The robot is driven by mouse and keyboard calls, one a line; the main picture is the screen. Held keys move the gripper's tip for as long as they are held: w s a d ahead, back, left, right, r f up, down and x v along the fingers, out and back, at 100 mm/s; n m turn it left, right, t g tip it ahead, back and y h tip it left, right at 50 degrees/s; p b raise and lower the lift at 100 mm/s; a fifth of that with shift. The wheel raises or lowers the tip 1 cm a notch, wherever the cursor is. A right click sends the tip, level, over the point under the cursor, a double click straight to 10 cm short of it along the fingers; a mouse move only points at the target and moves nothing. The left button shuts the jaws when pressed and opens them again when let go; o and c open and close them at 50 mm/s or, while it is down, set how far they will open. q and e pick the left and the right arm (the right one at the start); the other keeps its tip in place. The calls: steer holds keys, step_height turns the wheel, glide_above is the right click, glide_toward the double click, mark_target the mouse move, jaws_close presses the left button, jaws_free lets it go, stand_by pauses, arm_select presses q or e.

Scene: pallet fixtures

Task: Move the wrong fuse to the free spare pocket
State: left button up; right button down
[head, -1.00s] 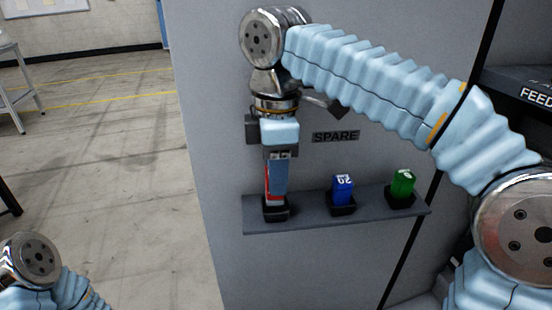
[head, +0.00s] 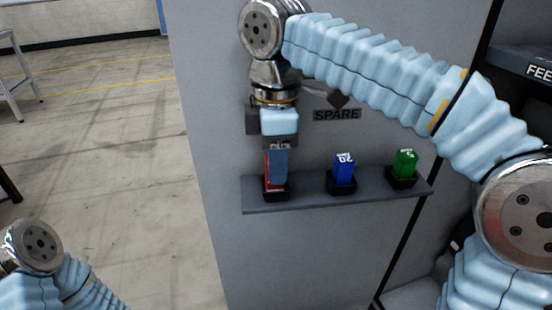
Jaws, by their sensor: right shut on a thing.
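A red fuse (head: 268,178) stands in the leftmost black pocket (head: 276,194) of the spare shelf. My right gripper (head: 276,175) points down over it and is shut on it; its fingers hide most of the fuse. Whether the fuse is fully seated I cannot tell. A blue fuse (head: 343,168) marked 20 stands in the middle pocket, and a green fuse (head: 405,163) stands in the right pocket. Of my left arm only a joint and sleeve show at the lower left; its gripper is out of view.
The grey shelf (head: 310,202) juts from a grey panel under a SPARE label (head: 337,114). A dark unit with a FEED label (head: 538,71) is at the right edge. Open concrete floor lies to the left, with a light table frame (head: 22,75) at the far left.

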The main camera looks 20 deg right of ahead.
steer(key=shift+f, duration=0.3)
steer(key=c, duration=0.6)
jaws_free()
steer(key=shift+c, duration=0.2)
steer(key=shift+r, duration=0.1)
step_height(320, 180, up, 6)
steer(key=shift+r+p, duration=0.2)
steer(key=shift+p, duration=0.7)
steer(key=shift+r, duration=0.45)
